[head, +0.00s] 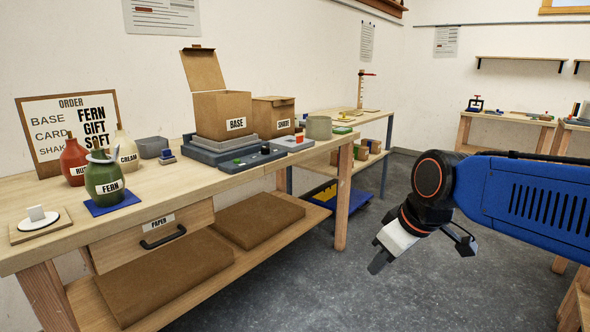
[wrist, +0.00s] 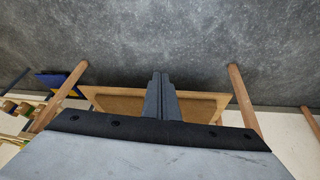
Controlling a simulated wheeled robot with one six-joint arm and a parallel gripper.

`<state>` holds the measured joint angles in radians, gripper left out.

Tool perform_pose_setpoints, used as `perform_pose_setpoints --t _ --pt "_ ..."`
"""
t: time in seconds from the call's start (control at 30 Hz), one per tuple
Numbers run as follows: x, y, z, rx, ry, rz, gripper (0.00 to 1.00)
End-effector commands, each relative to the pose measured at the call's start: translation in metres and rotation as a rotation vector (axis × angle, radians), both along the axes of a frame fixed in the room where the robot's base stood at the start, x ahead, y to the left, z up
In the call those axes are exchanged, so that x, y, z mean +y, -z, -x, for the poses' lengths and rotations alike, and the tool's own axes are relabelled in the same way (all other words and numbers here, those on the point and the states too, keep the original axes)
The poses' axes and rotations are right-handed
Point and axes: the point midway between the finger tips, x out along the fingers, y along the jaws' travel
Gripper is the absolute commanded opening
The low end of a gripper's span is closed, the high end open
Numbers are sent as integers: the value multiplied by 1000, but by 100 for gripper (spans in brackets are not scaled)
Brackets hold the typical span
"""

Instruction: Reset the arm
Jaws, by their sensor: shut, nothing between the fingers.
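My gripper (head: 378,265) hangs in open air on the right side of the head view, in front of the bench and over the grey floor. It points down and to the left. In the wrist view the two dark fingers (wrist: 159,82) lie together with nothing between them. My blue arm reaches in from the right edge of the head view. The gripper touches nothing in sight.
The wooden bench (head: 226,195) stands at left, holding a green FERN bottle (head: 104,183), a BASE box (head: 222,113) and other items. Clear floor (head: 300,285) lies around my gripper. Another table (head: 500,120) stands at back right.

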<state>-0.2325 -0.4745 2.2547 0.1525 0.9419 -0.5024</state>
Motion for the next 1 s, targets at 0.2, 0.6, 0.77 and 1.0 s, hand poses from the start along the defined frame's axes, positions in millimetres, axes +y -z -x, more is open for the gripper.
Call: perform_pose_setpoints --t 0.2,0.6,0.77,1.0 --pt "-63 34 62 27 303 -20 0" --pt "-113 82 129 42 645 -49 0" --pt "-114 83 131 42 654 -51 0" --pt "-114 83 131 42 654 -51 0"
